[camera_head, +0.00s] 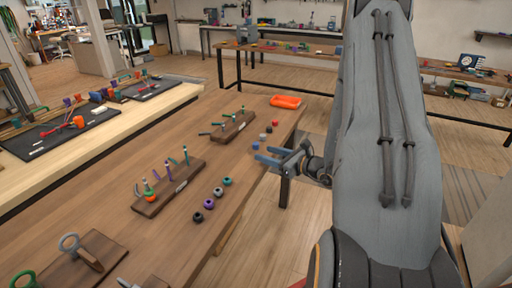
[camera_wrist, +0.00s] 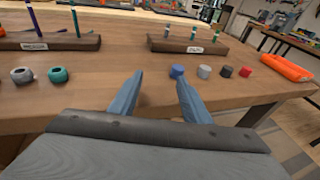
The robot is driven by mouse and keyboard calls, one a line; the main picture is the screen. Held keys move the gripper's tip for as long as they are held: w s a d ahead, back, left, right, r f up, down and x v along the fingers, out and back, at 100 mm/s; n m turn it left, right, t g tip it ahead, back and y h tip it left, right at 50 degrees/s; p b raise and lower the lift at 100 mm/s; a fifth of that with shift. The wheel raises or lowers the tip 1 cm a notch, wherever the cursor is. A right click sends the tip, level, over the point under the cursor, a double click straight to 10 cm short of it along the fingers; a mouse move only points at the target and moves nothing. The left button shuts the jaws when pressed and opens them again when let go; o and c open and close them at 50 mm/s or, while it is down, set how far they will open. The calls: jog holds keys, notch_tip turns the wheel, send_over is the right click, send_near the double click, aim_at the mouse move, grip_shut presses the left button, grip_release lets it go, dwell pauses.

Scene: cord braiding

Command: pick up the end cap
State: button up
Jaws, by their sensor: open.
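Small round caps stand in two short rows on the wooden table. In the wrist view the row ahead of me holds a blue cap (camera_wrist: 178,71), a pale grey cap (camera_wrist: 204,71), a dark cap (camera_wrist: 226,71) and a red cap (camera_wrist: 245,72). A grey cap (camera_wrist: 21,75) and a teal cap (camera_wrist: 57,75) stand at the left. I cannot tell which one is the end cap. My gripper (camera_wrist: 160,78) is open and empty; its blue fingers point toward the table, the right fingertip near the blue cap. In the head view my gripper (camera_head: 262,153) is at the table's right edge.
Two wooden peg blocks (camera_head: 172,187) (camera_head: 230,126) with upright or slanted coloured pegs stand on the table behind the caps. An orange object (camera_head: 286,101) lies at the far corner. Bare tabletop lies between the two cap rows.

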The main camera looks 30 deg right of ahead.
aim_at(258, 146)
jog(key=shift+m+t+h, duration=0.4)
jog(key=shift+m+h, duration=0.2)
jog(key=shift+h, duration=0.2)
jog(key=w, duration=0.2)
jog(key=w+f+p, duration=0.1)
jog(key=w, duration=0.2)
jog(key=w+d+f+p, duration=0.1)
jog(key=w, duration=0.1)
jog(key=shift+w, duration=0.35)
jog(key=shift+c, duration=0.4)
grip_shut()
